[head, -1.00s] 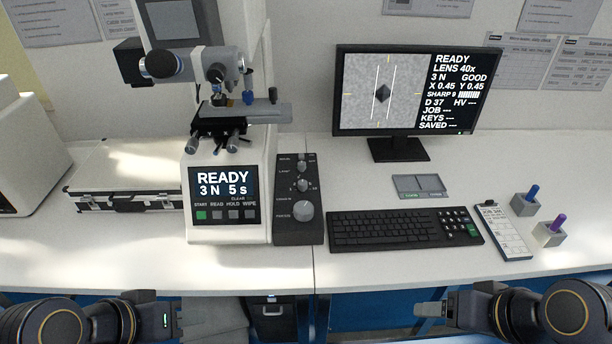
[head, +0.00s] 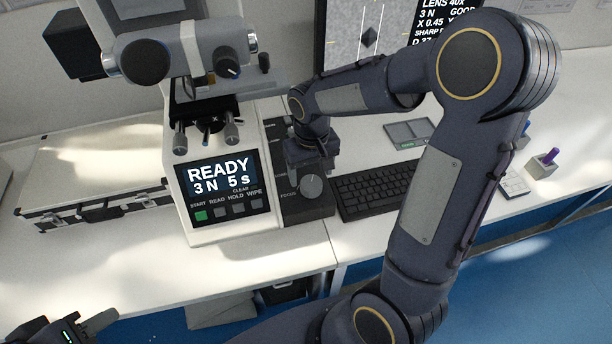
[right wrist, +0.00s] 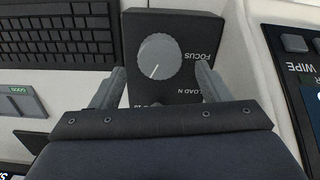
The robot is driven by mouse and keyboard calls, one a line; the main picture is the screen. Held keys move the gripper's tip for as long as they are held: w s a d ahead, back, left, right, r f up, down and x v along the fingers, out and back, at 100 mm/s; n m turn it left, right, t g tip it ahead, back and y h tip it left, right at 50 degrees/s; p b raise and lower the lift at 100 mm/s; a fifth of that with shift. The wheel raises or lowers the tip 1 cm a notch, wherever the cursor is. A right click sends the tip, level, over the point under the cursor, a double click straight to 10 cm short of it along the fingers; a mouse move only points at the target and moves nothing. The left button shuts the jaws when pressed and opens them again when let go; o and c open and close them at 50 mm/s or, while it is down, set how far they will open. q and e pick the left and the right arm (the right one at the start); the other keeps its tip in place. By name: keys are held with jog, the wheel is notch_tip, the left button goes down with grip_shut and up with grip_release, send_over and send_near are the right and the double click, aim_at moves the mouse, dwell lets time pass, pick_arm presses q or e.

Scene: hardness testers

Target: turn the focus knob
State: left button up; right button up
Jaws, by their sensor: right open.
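The focus knob (head: 311,186) is a round grey dial with a white pointer line, on the dark control box (head: 308,209) beside the tester. In the right wrist view the knob (right wrist: 160,57) sits between the two fingers of my right gripper (right wrist: 160,74), next to the word FOCUS. These fingers are open, one on each side of the knob, with a visible gap to it. In the head view my right arm reaches over the desk, and its wrist hides the upper knobs. My left gripper (head: 92,326) is low at the left, off the desk, its jaw gap unclear.
The hardness tester (head: 230,225) stands left of the control box, its screen reading READY 3 N 5 s. A keyboard (head: 372,190) lies close on the right. A monitor (head: 345,50) is partly hidden by my arm. A case (head: 95,170) lies at left.

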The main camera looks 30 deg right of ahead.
aim_at(311, 182)
jog(key=shift+f, duration=1.6)
jog(key=shift+c, duration=0.4)
jog(key=c, duration=0.9)
jog(key=shift+m+b, duration=0.4)
jog(key=shift+m, duration=0.8)
jog(key=o, duration=1)
